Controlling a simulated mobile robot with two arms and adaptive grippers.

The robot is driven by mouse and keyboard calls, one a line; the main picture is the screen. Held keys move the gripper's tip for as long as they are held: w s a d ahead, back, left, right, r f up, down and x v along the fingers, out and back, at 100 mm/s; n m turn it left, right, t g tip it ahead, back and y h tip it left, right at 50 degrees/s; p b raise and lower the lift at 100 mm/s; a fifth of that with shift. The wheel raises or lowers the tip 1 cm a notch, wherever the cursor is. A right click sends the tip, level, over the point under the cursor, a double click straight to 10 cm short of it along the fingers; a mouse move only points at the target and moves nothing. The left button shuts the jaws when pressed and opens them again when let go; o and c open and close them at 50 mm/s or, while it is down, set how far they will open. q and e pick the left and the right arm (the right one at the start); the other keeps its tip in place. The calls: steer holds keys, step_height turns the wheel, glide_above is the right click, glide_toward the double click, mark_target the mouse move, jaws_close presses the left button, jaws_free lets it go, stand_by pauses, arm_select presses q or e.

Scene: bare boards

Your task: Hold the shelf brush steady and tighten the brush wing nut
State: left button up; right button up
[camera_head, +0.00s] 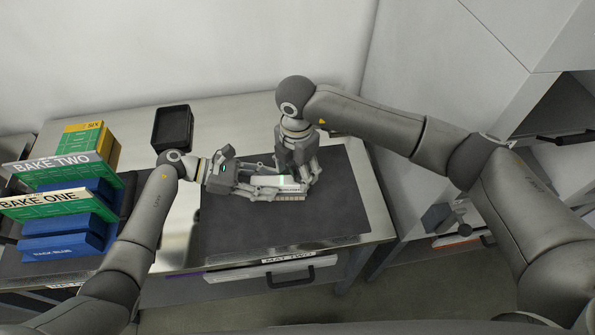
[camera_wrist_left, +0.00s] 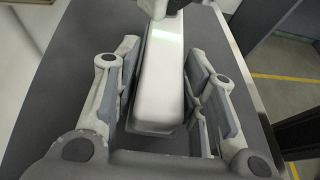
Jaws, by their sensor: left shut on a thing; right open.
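The shelf brush is a pale white block (camera_head: 268,183) with a ribbed, bristle-like lower edge, lying on a dark mat (camera_head: 335,215). My left gripper (camera_head: 266,185) reaches in from the left and is shut on the brush. In the left wrist view the white brush body (camera_wrist_left: 158,88) runs lengthwise between the two fingers. My right gripper (camera_head: 299,178) points down over the far part of the brush, its fingers open around that end. Its dark underside shows at the top of the left wrist view. The wing nut is hidden by the right gripper.
A black bin (camera_head: 172,128) stands at the back of the metal table. At left are stacked green, yellow and blue boxes (camera_head: 65,205) with signs reading BAKE TWO and BAKE ONE. A label reading MAT TWO (camera_head: 287,258) is on the table's front edge. The front of the mat is clear.

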mark_target(297, 172)
steer(key=shift+r, duration=0.1)
steer(key=shift+r, duration=2.9)
steer(key=shift+r, duration=0.1)
step_height(297, 172, up, 12)
arm_select(q)
steer(key=o, duration=1.2)
steer(key=shift+a, duration=0.1)
